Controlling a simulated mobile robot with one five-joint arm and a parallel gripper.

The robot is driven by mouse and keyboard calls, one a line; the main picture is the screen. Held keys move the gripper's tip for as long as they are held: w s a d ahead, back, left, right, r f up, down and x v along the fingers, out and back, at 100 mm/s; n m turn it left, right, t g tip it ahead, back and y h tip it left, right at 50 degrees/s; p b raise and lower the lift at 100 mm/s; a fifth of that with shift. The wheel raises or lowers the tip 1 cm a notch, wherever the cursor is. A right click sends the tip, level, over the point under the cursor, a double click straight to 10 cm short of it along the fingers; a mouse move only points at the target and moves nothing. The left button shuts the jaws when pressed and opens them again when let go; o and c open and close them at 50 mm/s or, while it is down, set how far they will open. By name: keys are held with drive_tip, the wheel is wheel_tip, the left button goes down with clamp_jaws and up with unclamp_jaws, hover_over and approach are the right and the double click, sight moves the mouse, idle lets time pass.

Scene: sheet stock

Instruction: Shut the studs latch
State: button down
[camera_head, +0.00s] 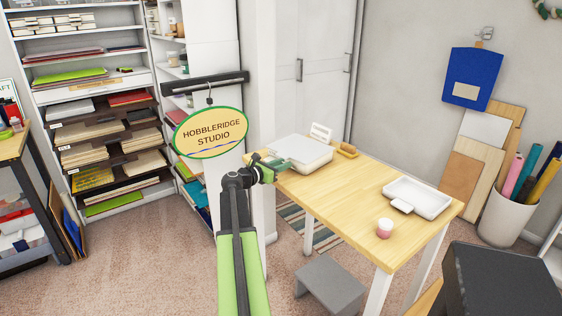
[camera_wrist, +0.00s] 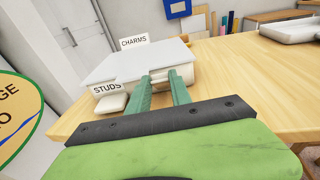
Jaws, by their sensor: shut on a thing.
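A white flat case (camera_head: 305,148) lies on the far left of the wooden table; in the wrist view its lid (camera_wrist: 135,62) lies flat on top. A STUDS label (camera_wrist: 107,88) stands at its front left, above a rounded cream tab (camera_wrist: 112,104) that looks like the studs latch. A CHARMS label (camera_wrist: 134,41) stands behind. My gripper (camera_head: 281,164) is at the case's near side. In the wrist view its green fingers (camera_wrist: 161,78) are right of the tab, shut on a cream part of the case's front. Their tips hide the contact, so exactly which part cannot be told.
The table (camera_head: 355,185) is clear in the middle. A white tray (camera_head: 420,196) and a pink-and-white cup (camera_head: 384,228) stand to the right; a small wooden tray (camera_head: 347,150) is behind the case. A hanging sign (camera_head: 210,133) is left of my arm. A grey stool (camera_head: 328,283) stands before the table.

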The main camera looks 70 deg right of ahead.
drive_tip(key=shift+d, duration=0.1)
drive_tip(key=c, duration=1.2)
unclamp_jaws()
drive_tip(key=shift+r, duration=0.1)
drive_tip(key=shift+o, duration=0.2)
drive_tip(key=p+v, duration=0.2)
drive_tip(key=v, duration=1.5)
drive_tip(key=shift+a+r, duration=0.25)
